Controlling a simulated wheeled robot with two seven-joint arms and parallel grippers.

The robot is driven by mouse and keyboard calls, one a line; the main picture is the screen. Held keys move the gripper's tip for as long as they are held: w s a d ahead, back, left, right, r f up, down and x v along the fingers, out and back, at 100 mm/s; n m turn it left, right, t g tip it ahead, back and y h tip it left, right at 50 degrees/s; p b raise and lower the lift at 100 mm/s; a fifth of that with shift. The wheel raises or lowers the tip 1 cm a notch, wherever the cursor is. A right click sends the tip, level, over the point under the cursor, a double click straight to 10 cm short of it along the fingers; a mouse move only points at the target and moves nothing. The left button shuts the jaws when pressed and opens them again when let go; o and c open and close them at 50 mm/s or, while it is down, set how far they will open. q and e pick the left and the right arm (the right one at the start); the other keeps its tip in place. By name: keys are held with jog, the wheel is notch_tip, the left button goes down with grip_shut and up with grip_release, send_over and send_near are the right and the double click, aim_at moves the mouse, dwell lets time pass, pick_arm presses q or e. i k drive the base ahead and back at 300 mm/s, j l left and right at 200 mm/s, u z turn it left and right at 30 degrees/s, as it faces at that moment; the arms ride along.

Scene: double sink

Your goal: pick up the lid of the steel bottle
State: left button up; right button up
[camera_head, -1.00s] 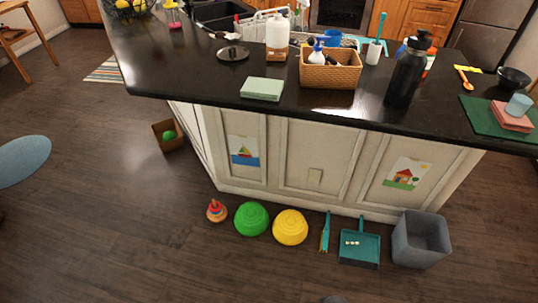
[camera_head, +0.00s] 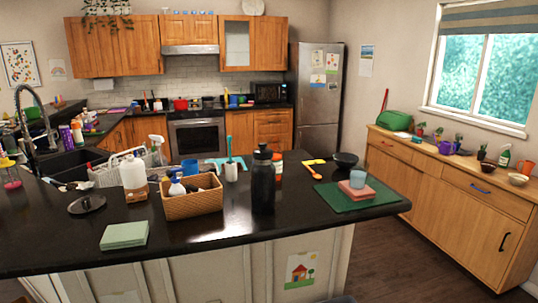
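A tall dark bottle (camera_head: 263,186) stands upright on the black counter, right of the wicker basket. Its black lid (camera_head: 263,151) sits on top of the bottle. It is the only bottle here that looks like a steel one, though its material is hard to tell. A separate flat round dark lid with a knob (camera_head: 87,204) lies on the counter at the left. Neither of my grippers shows in the head view.
The wicker basket (camera_head: 192,205) with a spray bottle stands left of the dark bottle. A white pump bottle (camera_head: 134,174), a green cloth stack (camera_head: 124,236) and a green mat (camera_head: 330,199) are also on the counter. The counter front before the bottle is clear.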

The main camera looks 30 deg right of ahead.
aim_at(263, 152)
jog(key=i+j+z, duration=0.15)
jog(key=z, duration=0.15)
jog(key=i+j+z, duration=0.1)
jog(key=j+z, duration=0.2)
jog(key=i+j+z, duration=0.1)
jog(key=j+z, duration=0.25)
